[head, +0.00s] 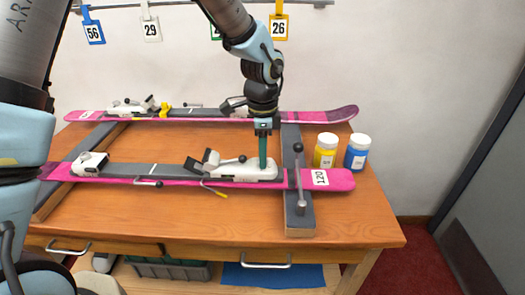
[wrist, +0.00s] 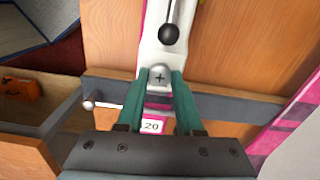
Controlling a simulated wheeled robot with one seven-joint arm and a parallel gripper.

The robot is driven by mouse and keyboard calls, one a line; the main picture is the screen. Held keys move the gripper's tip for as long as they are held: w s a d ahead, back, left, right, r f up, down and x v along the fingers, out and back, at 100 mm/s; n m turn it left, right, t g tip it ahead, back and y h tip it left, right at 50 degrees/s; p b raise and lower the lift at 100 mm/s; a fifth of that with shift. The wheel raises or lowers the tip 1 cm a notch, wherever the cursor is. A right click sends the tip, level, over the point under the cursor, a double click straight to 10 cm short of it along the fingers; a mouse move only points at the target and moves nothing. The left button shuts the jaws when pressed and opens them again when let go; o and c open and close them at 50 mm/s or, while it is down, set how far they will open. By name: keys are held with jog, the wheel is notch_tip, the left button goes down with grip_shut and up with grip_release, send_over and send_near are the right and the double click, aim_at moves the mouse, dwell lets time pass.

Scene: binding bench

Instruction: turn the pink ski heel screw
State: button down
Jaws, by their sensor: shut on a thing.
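The near pink ski (head: 342,180), marked 120, lies across the bench supports with a white binding heel piece (head: 236,171) on it. The heel screw (wrist: 159,77) shows in the wrist view as a grey rounded head with a dark cross, at the end of the white heel piece. My gripper (head: 263,176) points straight down onto this heel piece. In the wrist view its green fingers (wrist: 159,74) stand on either side of the screw head, shut on it. The fingers hide the screw in the head view.
A second pink ski (head: 325,116) lies along the back. A yellow jar (head: 325,152) and a blue jar (head: 357,154) stand at the right. A clamp lever (head: 299,178) rises just right of my gripper. The bench's front right is clear.

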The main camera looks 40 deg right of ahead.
jog(key=shift+m, duration=0.5)
jog(key=c, duration=0.6)
grip_release()
jog(key=shift+o, duration=0.2)
notch_tip(320, 180, up, 11)
jog(key=b, duration=0.1)
jog(key=shift+b, duration=0.35)
jog(key=shift+f, duration=0.1)
